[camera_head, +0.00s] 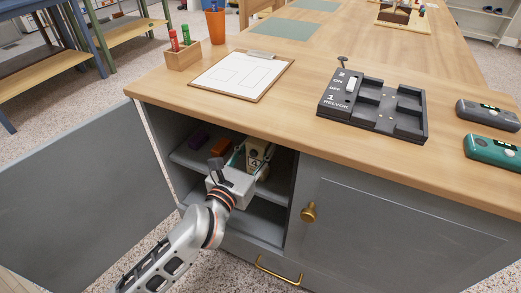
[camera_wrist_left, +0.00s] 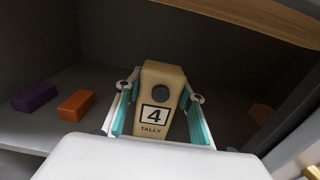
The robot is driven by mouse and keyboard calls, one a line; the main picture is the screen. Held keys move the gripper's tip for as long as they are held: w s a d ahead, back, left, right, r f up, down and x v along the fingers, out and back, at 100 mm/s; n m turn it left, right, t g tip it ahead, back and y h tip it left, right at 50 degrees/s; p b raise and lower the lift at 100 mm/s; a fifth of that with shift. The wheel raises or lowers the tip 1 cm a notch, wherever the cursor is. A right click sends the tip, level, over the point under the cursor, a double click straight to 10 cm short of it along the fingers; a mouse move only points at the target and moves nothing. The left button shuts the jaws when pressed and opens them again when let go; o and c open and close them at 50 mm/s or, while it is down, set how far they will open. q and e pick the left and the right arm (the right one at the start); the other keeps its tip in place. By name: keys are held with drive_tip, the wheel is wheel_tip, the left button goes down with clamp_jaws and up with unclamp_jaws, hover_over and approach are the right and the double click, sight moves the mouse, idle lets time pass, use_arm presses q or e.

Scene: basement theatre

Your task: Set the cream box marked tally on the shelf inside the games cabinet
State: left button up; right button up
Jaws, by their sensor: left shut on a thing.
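The cream box (camera_head: 261,151) is inside the open games cabinet (camera_head: 152,113), between the fingers of my left gripper (camera_head: 251,160). In the left wrist view the box (camera_wrist_left: 166,77) shows a dark round knob or spot, a black-framed 4 and the word TALLY. The left gripper (camera_wrist_left: 158,104) is shut on it, with a teal-padded finger on each side. The box is over the cabinet's shelf (camera_head: 184,157). I cannot tell whether its base touches the shelf. My right gripper is not in view.
A purple block (camera_wrist_left: 34,97) and an orange block (camera_wrist_left: 77,104) lie on the shelf left of the box. The cabinet's left door (camera_head: 80,190) stands open; the right door (camera_head: 390,235) is shut. The countertop overhangs the opening, carrying a clipboard (camera_head: 241,78) and black device (camera_head: 374,104).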

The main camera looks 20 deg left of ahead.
use_arm(q)
drive_tip(key=shift+r, duration=0.2)
drive_tip(key=shift+f, duration=0.35)
drive_tip(key=o, duration=1.3)
drive_tip(key=shift+r, duration=0.1)
drive_tip(key=shift+r, duration=0.1)
